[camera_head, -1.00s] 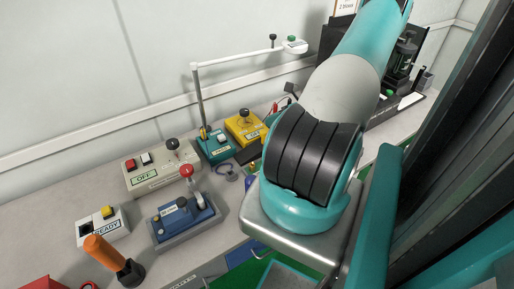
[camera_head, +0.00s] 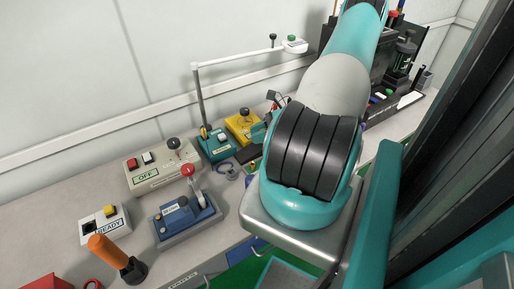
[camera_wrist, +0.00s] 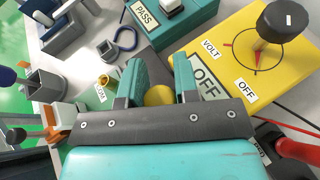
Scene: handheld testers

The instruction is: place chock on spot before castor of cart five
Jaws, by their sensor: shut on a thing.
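My gripper (camera_wrist: 158,90) has two teal fingers on either side of a yellow round thing (camera_wrist: 158,96), and it is shut on this. The thing's lower part is hidden by the gripper's dark bar. A green box marked COM (camera_wrist: 92,95) with a brass-coloured socket lies left of the fingers. A yellow tester (camera_wrist: 225,55) with a black knob, marked VOLT and OFF, is close to the right finger. In the head view my arm hides most of the gripper. I can make out no chock, castor or cart.
A teal PASS box (camera_head: 216,148) stands beside the yellow tester (camera_head: 243,126). A grey OFF box (camera_head: 160,165), a blue unit (camera_head: 183,217) with a red ball, a READY box (camera_head: 105,226) and an orange handle (camera_head: 108,250) stand on the left bench. A white lamp arm (camera_head: 240,58) rises behind.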

